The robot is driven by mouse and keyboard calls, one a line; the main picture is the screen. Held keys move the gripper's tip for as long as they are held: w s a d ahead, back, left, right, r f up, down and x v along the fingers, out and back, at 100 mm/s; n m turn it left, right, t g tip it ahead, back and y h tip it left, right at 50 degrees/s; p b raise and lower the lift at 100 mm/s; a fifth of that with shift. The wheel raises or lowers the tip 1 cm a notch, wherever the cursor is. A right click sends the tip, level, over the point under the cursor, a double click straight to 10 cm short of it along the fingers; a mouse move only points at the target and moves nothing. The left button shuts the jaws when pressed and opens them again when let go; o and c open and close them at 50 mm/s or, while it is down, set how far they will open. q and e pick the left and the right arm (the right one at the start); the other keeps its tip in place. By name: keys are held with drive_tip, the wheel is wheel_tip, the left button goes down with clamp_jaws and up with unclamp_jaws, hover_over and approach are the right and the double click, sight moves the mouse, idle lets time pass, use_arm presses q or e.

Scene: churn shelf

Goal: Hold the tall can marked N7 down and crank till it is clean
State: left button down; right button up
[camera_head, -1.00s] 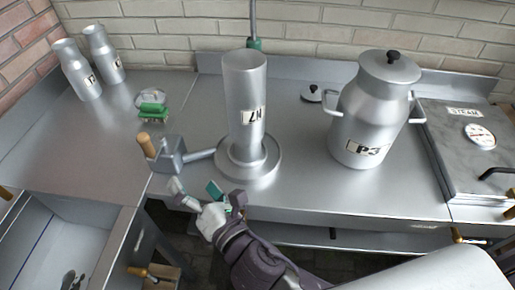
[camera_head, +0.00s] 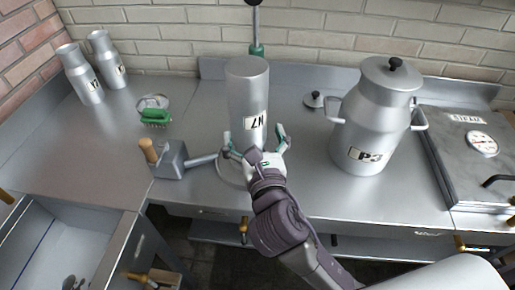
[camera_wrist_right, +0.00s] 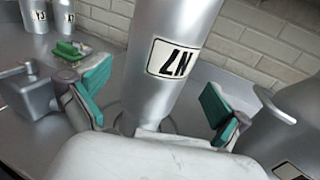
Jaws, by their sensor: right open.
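The tall can marked N7 (camera_head: 248,98) is a silver cylinder standing upside down, its label inverted, on a round base (camera_head: 228,172) on the steel counter. It fills the middle of the right wrist view (camera_wrist_right: 165,75). My right gripper (camera_head: 254,138) is open, with its green-padded fingers on either side of the can's lower part; in the wrist view gaps show between pads and can. The crank is a grey box (camera_head: 172,160) with a wooden handle (camera_head: 148,150), joined by a pipe to the base. My left gripper is not in view.
A large lidded can marked P3 (camera_head: 372,120) stands close on the right. A green brush (camera_head: 156,117) lies behind the crank box. Two small cans (camera_head: 82,75) stand at the back left. A sink (camera_head: 60,240) is at the front left, a steam box (camera_head: 470,150) at the right.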

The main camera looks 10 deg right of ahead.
drive_tip(key=w, duration=0.5)
drive_tip(key=shift+w+d, duration=0.1)
drive_tip(key=shift+w, duration=0.3)
drive_tip(key=shift+c, duration=0.2)
